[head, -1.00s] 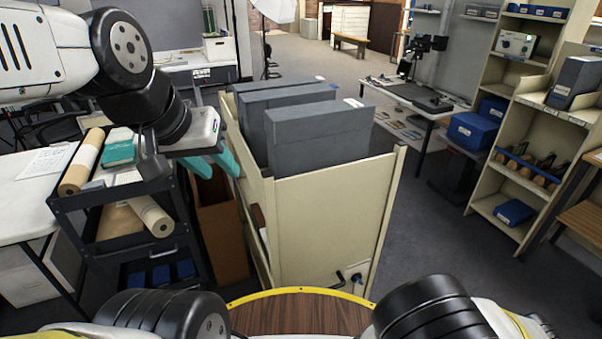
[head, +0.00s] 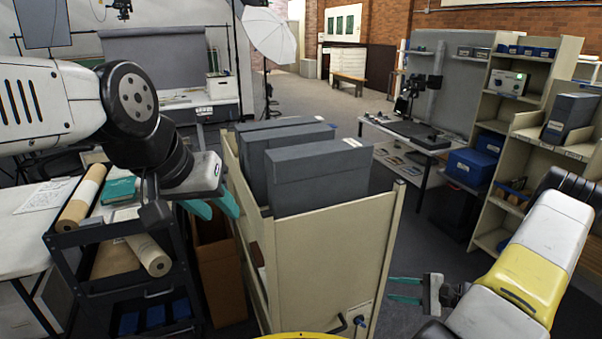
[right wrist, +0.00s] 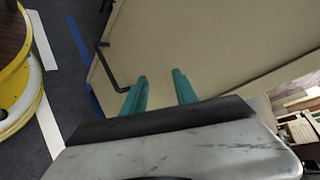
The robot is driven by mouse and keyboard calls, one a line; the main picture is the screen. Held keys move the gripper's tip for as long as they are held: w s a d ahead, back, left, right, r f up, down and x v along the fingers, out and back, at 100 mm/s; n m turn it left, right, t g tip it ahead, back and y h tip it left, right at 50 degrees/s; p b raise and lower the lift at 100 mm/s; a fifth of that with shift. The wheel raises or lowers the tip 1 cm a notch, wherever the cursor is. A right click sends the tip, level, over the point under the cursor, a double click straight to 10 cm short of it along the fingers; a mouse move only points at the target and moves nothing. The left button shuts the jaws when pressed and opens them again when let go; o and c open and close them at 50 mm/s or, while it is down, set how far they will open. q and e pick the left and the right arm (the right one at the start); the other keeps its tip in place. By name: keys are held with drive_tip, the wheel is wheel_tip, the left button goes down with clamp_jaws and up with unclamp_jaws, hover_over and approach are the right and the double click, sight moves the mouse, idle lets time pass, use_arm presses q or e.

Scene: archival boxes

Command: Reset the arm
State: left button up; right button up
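My left gripper (head: 216,205) is in the head view at the left, its teal fingers apart and nothing between them. It hangs between the black cart and the cream box truck. My right gripper (head: 405,290) is at the lower right of the head view, to the right of the truck's near panel. Its teal fingers are apart and empty. In the right wrist view its two fingers (right wrist: 160,92) point towards a cream panel (right wrist: 215,45) with a dark crank handle.
Grey archival boxes (head: 318,178) stand in the cream truck (head: 325,260). A black cart (head: 75,240) with paper rolls is at the left. Shelving (head: 515,120) with blue boxes stands at the right. A work table (head: 400,133) is behind. Open floor lies beyond the truck.

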drive_tip(key=s+a+r+n+g+h, duration=0.1)
drive_tip(key=a+r+n+g, duration=0.2)
drive_tip(key=r, duration=0.6)
drive_tip(key=s+a+r+n+g+h, duration=0.1)
drive_tip(key=s+a+r+n+h, duration=0.2)
drive_tip(key=r, duration=0.6)
drive_tip(key=a+r+n+g, duration=0.25)
drive_tip(key=a+r, duration=0.25)
drive_tip(key=r, duration=0.3)
drive_tip(key=s+a+r+n+t+h, duration=0.2)
drive_tip(key=s+r+n, duration=0.1)
drive_tip(key=s+r, duration=0.4)
drive_tip(key=s+a+r+n+t+h, duration=0.1)
drive_tip(key=s+r+n+t+h, duration=0.2)
drive_tip(key=s+r, duration=0.4)
drive_tip(key=shift+a+r, duration=0.4)
drive_tip(key=shift+r, duration=0.4)
